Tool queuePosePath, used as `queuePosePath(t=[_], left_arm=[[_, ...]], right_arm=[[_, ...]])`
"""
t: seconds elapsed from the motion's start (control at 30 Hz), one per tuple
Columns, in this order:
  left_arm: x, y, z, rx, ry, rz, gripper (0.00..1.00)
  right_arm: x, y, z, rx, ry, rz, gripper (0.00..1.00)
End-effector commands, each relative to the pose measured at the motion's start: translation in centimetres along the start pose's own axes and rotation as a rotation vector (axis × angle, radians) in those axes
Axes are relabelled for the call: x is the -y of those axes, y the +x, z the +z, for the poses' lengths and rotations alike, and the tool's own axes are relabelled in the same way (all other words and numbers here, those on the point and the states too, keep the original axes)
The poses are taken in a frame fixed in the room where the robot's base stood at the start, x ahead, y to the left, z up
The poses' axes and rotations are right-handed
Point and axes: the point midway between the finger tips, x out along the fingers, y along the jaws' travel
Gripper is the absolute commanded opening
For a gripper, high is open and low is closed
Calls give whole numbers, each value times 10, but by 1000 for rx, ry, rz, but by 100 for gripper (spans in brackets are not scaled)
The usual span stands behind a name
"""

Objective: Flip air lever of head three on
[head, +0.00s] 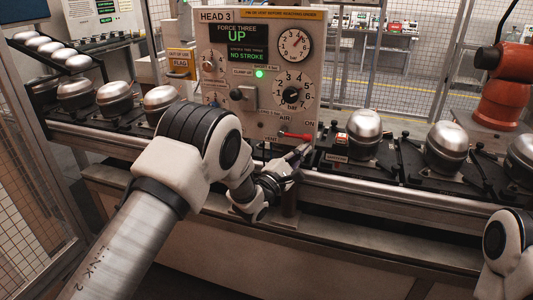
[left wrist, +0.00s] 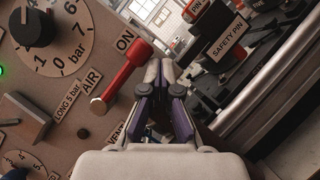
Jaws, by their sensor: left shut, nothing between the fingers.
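The head 3 panel (head: 228,85) stands upright in the middle of the head view, its display reading "FORCE THREE UP" and "NO STROKE". Its red air lever (head: 296,136) is at the lower right of the panel, between the AIR, ON and VENT labels. In the left wrist view the red lever (left wrist: 128,72) runs from a metal pivot up toward the ON label. My left gripper (head: 302,150) is shut and empty, just below the lever's outer end. In the left wrist view its fingertips (left wrist: 160,68) are close beside the lever's red tip; contact cannot be told. My right gripper is not seen.
Silver domed compressors stand on black pallets along the rail, left (head: 115,98) and right (head: 447,146) of the panel. A safety pin block (left wrist: 228,48) is right of the fingers in the wrist view. An orange robot (head: 502,95) stands at the back right.

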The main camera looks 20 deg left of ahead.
Motion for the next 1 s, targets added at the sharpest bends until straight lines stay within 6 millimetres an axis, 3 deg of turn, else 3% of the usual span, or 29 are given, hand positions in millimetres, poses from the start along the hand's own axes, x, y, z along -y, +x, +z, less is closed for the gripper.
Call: queuePosePath(t=[0.4,0.67,1.0], left_arm=[[2,-1,-2,0,1,1,0],[38,-13,-32,-9,3,5,0],[63,-83,-13,-9,2,2,0]], right_arm=[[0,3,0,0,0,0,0],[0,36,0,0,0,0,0],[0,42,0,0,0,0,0]])
